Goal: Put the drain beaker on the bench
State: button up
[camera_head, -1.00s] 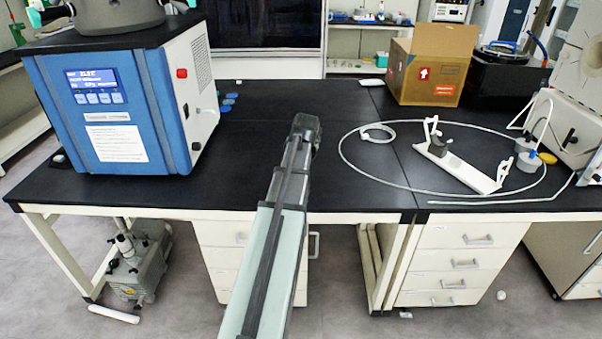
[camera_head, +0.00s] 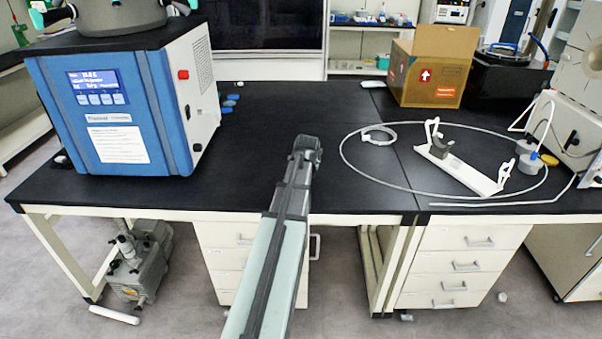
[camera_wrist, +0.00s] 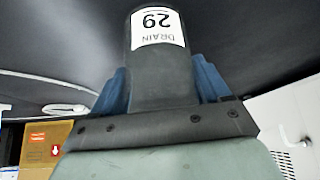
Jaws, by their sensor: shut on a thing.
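The drain beaker (camera_wrist: 158,65) is a dark grey vessel in the upper middle of the wrist view. Its white label reads DRAIN 29, upside down in that view. My gripper (camera_wrist: 160,88) is shut on it, with blue fingers on both sides of its body. In the head view the end of my arm is over the black bench (camera_head: 240,180), near the front edge left of the bench seam. There my arm hides the beaker, or I cannot tell it apart. Whether it touches the bench is not clear.
A blue and white freeze dryer (camera_head: 120,110) stands on the left. A white holder (camera_head: 460,168) with a thin tube looped around it lies on the right. A cardboard box (camera_head: 430,75) is behind. The bench between is mostly clear, with small blue discs (camera_head: 230,103) near the dryer.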

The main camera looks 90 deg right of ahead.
jog(key=o, duration=1.1)
jog(key=shift+c, duration=0.2)
jog(key=v, duration=1.2)
